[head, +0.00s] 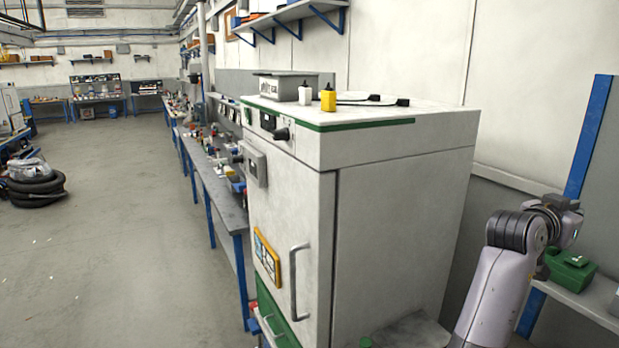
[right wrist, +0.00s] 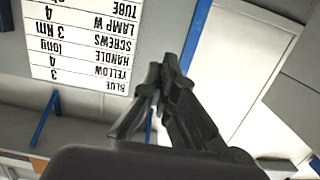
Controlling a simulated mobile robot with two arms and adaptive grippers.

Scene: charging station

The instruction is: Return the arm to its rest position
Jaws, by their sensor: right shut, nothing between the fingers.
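My right arm (head: 502,280) rises at the lower right of the head view, beside the grey cabinet, bent at its upper joint. My right gripper (right wrist: 162,82) shows in the right wrist view as dark fingers that come together at the tips. It is shut and empty, touching nothing that I can see. In the head view its fingers are hard to make out. My left arm and gripper are not in view.
A green case (head: 571,270) lies on a shelf behind the arm. A printed list (right wrist: 84,45) shows in the wrist view. Open floor (head: 120,220) lies left.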

